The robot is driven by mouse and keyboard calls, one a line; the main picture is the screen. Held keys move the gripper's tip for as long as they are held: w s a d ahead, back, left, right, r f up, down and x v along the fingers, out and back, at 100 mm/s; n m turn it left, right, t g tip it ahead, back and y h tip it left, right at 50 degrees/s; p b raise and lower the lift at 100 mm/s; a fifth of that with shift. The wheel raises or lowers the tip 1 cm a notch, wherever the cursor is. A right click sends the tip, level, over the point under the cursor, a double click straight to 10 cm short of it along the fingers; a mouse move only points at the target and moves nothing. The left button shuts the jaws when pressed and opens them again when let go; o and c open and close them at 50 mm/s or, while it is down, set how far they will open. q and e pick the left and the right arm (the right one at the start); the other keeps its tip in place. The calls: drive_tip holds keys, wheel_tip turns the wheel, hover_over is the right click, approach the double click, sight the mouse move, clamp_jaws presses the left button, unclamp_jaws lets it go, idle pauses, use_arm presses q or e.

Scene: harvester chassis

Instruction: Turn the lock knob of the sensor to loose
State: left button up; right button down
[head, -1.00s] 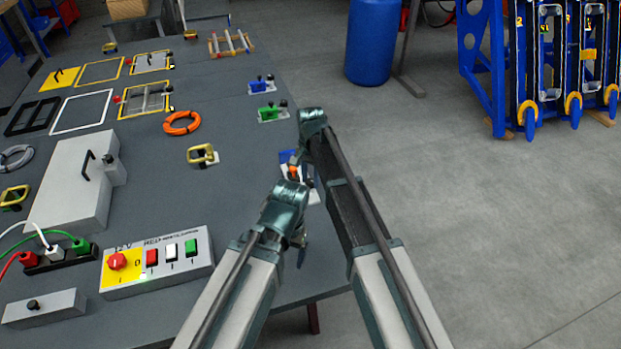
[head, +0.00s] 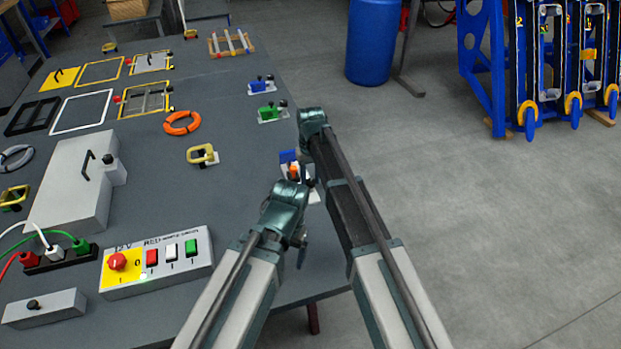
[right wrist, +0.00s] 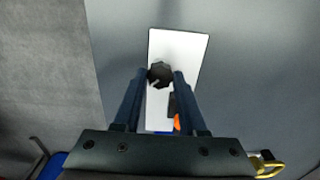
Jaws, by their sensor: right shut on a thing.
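The sensor's black lock knob (right wrist: 160,74) stands on a pale plate (right wrist: 185,48) in the right wrist view. My right gripper (right wrist: 161,76) is shut on the knob, with one dark finger on each side. An orange part (right wrist: 177,122) and a bit of blue show lower on the plate, partly hidden by the gripper body. In the head view the sensor's blue part (head: 288,156) and orange part (head: 294,172) show near the table's right edge. My arm hides the knob and fingertips there.
A green part (head: 268,113) and another blue part (head: 261,87) sit on plates farther back. A yellow clamp-like part (head: 202,155) and an orange ring (head: 182,123) lie to the left. A switch box (head: 160,262) stands at the front. Open floor lies right of the table.

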sight(311, 181)
drive_tip(key=n, duration=0.4)
drive_tip(key=shift+n, duration=0.3)
drive_tip(key=n, duration=0.4)
drive_tip(key=shift+n, duration=0.3)
drive_tip(key=shift+c, duration=2.3)
unclamp_jaws()
use_arm(q)
drive_tip(key=shift+r, duration=0.15)
use_arm(e)
drive_tip(key=shift+r, duration=0.15)
use_arm(q)
wheel_tip(311, 181, up, 13)
drive_tip(key=p, duration=1.3)
drive_tip(key=shift+r+p, duration=0.2)
drive_tip(key=shift+p, duration=0.2)
use_arm(e)
wheel_tip(311, 181, up, 14)
drive_tip(key=shift+f, duration=0.25)
